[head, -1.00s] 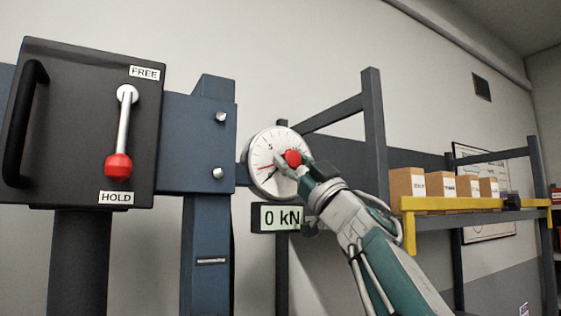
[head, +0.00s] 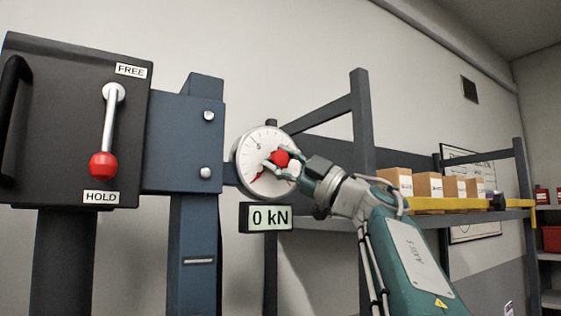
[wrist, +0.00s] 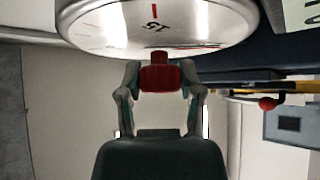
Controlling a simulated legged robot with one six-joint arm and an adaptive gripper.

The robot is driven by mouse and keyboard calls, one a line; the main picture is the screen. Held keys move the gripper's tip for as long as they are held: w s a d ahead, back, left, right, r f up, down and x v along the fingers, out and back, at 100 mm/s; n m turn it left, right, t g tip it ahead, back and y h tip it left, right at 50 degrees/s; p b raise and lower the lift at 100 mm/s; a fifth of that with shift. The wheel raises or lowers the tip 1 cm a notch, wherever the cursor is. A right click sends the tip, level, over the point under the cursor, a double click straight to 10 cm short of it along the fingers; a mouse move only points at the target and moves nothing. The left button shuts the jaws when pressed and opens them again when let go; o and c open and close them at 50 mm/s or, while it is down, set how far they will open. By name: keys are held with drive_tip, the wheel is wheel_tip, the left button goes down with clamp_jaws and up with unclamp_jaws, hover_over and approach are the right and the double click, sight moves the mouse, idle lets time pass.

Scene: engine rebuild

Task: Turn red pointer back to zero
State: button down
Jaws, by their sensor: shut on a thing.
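The round white gauge (head: 244,158) hangs on the frame, its face partly hidden by my gripper. A red knob (head: 280,158) stands out from the middle of its face. My gripper (head: 279,163) is shut on this knob, with fingers on both sides. In the wrist view the red knob (wrist: 160,78) sits between the two fingers, just off the gauge face (wrist: 120,32). The red pointer (head: 257,176) shows only in part, toward the lower left of the dial. In the head view its inner end is hidden by the fingers.
A display (head: 265,217) below the gauge reads 0 kN. At left, a dark panel (head: 60,100) carries a red-tipped lever (head: 103,165) hanging down near the HOLD label. Boxes (head: 428,185) stand on a shelf behind my arm, with a yellow rail (head: 430,204).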

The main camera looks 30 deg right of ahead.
sight(286, 164)
drive_tip(key=shift+c, duration=1.3)
unclamp_jaws()
drive_tip(key=shift+a, duration=0.15)
drive_tip(key=v, duration=0.7)
drive_tip(key=shift+f, duration=0.2)
drive_tip(key=shift+s, duration=0.1)
